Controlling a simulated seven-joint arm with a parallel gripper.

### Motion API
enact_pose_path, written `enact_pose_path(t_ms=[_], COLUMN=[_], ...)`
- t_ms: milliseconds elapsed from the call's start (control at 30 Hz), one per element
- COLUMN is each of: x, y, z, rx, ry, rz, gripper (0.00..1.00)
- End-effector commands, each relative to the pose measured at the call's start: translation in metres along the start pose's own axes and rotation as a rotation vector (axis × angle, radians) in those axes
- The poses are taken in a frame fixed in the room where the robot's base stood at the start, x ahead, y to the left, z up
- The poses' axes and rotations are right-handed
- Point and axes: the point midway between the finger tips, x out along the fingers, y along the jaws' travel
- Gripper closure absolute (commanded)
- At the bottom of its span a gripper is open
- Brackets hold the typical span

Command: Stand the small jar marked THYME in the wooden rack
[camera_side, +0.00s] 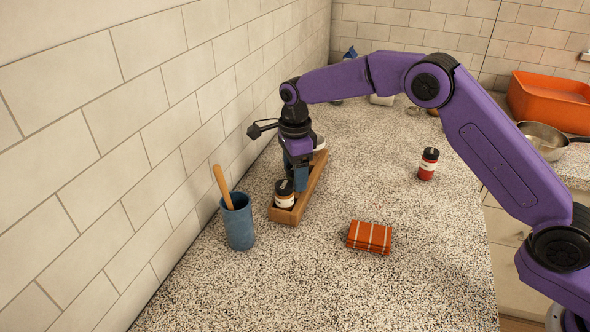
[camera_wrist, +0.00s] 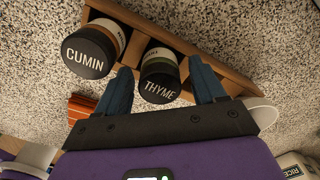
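The small jar marked THYME (camera_wrist: 160,78), with a black lid and a green band, stands in the wooden rack (camera_wrist: 178,43), beside the jar marked CUMIN (camera_wrist: 90,55). My gripper (camera_wrist: 162,68) is open around the THYME jar, with a blue finger on each side and a visible gap between each finger and the jar. In the side view my gripper (camera_side: 297,178) points down over the rack (camera_side: 313,182), behind the CUMIN jar (camera_side: 284,194); the THYME jar is hidden there. The base of the THYME jar is not clearly visible.
A blue cup (camera_side: 239,228) with a wooden handle stands left of the rack, near the tiled wall. An orange basin (camera_side: 548,101) and a pan (camera_side: 545,138) are farther right.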

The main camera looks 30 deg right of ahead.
Motion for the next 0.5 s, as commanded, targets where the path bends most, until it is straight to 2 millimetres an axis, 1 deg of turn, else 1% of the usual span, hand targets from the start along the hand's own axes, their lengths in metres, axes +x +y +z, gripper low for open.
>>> enact_pose_path(t_ms=[200, 300, 367, 467, 500], x=[0.000, -0.004, -0.009, -0.023, -0.030], y=[0.000, 0.000, 0.000, 0.000, 0.000], z=[0.000, 0.000, 0.000, 0.001, 0.001], rx=[0.000, 0.000, 0.000, 0.000, -0.001], ry=[0.000, 0.000, -0.001, -0.002, -0.002], rz=[0.000, -0.001, -0.002, -0.003, -0.004], gripper=[0.31, 0.31, 0.31, 0.31, 0.31])
